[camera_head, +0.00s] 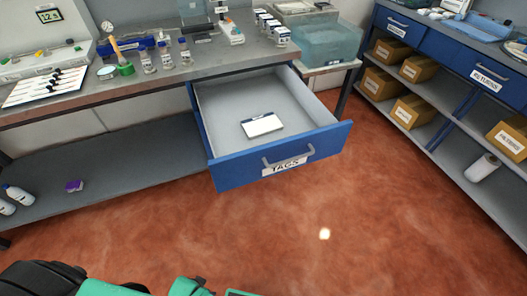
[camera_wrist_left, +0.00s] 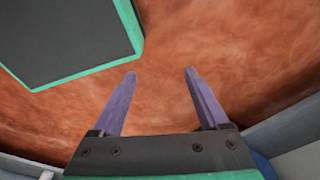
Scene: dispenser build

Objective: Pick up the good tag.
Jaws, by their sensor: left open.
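A blue drawer (camera_head: 235,158) labelled TAGS stands pulled out from under the bench. A small white tag with a dark blue edge (camera_head: 262,125) lies flat on the drawer's floor; any writing on it is too small to read. My left gripper (camera_wrist_left: 160,78) shows in the left wrist view with its two purple fingers apart and nothing between them, above the red floor. In the head view only dark and green parts of my own body show at the bottom left, and no fingertips. My right gripper is not in view.
The grey bench (camera_head: 165,78) above carries bottles, a rack and small boxes. A blue shelf unit (camera_head: 455,85) with cardboard boxes stands at the right, with a drawer labelled RETURNS (camera_head: 488,77). The red floor (camera_head: 300,220) before the open drawer is clear.

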